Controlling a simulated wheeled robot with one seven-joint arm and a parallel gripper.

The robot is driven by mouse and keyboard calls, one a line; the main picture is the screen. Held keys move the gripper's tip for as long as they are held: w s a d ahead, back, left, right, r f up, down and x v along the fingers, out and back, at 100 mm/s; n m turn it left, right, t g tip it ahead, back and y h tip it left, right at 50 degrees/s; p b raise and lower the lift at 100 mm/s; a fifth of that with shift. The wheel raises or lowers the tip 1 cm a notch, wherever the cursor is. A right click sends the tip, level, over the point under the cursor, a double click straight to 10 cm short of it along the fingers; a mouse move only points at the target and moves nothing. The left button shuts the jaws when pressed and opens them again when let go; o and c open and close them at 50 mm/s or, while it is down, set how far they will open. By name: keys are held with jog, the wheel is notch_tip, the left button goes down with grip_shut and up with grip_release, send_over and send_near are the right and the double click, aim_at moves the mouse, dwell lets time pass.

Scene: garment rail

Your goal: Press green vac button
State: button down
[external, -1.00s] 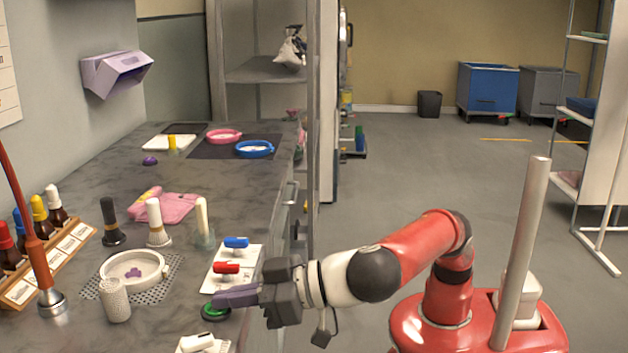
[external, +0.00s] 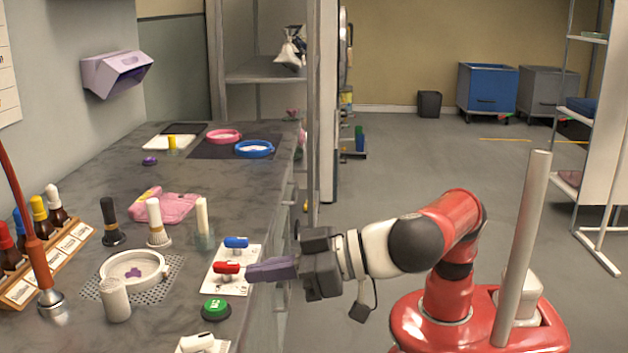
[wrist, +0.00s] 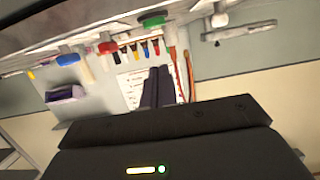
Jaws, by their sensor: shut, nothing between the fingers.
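The green button (external: 215,308) sits on a dark round base near the front edge of the grey bench, with pale lettering on its top. In the wrist view the green button (wrist: 152,19) shows at the top, beyond the fingers. My gripper (external: 250,273) is shut and empty, its purple-grey fingers pointing left. The fingertips are up and to the right of the button in the external view, apart from it. In the wrist view the gripper (wrist: 158,82) has its two dark fingers side by side.
A white plate with a red-handled valve (external: 226,267) and a blue-handled valve (external: 236,242) lies just behind the button. A white switch block (external: 197,343) is in front. A perforated cup (external: 115,300) and white ring dish (external: 134,270) stand to the left.

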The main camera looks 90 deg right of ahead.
jog(key=v, duration=0.5)
jog(key=shift+w+r+b, duration=0.1)
jog(key=shift+b, duration=0.25)
